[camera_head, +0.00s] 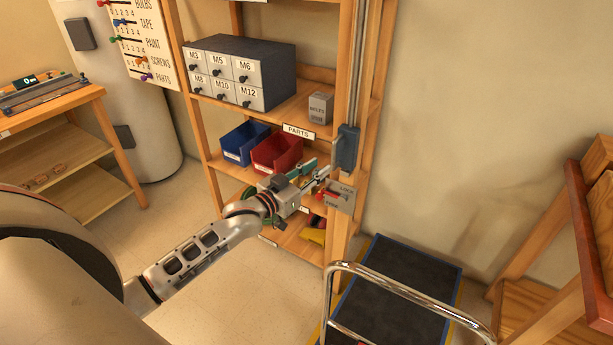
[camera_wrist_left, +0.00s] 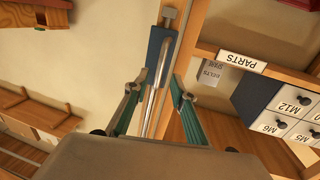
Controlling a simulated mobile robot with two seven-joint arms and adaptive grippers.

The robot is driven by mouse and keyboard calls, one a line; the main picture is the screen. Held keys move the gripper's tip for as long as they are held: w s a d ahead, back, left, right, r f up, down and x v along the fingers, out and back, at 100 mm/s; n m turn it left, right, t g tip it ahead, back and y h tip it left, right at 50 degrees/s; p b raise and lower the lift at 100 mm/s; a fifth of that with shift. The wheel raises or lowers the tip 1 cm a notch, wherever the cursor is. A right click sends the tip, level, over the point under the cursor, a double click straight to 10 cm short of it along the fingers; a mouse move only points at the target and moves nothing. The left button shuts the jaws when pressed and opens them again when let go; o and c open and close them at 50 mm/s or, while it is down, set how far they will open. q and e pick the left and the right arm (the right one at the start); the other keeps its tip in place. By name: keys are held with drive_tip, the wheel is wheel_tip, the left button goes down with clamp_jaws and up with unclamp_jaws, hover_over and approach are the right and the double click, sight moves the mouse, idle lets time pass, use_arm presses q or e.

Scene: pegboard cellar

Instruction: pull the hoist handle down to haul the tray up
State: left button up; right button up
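The hoist handle (camera_head: 347,148) is a blue block with a metal grip bar, on the vertical rail at the shelf's right post. In the left wrist view, the blue block (camera_wrist_left: 159,52) is straight ahead, with its bar running down between my fingers. My left gripper (camera_head: 322,178) is close to the handle, at its lower left in the head view. Its teal fingers (camera_wrist_left: 155,86) stand apart on either side of the bar, with gaps showing. Below the handle is a LOCK/FREE plate (camera_head: 341,199) with a red lever. I cannot make out the tray. My right gripper is out of view.
The shelf holds a grey drawer unit (camera_head: 238,72), a blue bin (camera_head: 244,142), a red bin (camera_head: 277,152) and a small grey box (camera_head: 320,106). A dark platform (camera_head: 405,278) and a chrome rail (camera_head: 410,291) are at the lower right. A wooden bench (camera_head: 60,108) stands left.

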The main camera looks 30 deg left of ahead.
use_arm(q)
drive_tip(key=shift+v, duration=2.15)
drive_tip(key=s+d+f+m+g, duration=0.1)
drive_tip(key=s+d+f+g, duration=0.2)
drive_tip(key=s+f, duration=0.9)
drive_tip(key=s+d+f+g+y, duration=0.1)
drive_tip(key=s+d+f+g, duration=0.3)
drive_tip(key=s+d+f, duration=0.6)
drive_tip(key=s+f, duration=0.3)
drive_tip(key=s, duration=0.2)
drive_tip(key=shift+s+f+m, duration=0.2)
drive_tip(key=shift+f+m, duration=0.1)
drive_tip(key=shift+m, duration=0.1)
drive_tip(key=shift+d, duration=0.1)
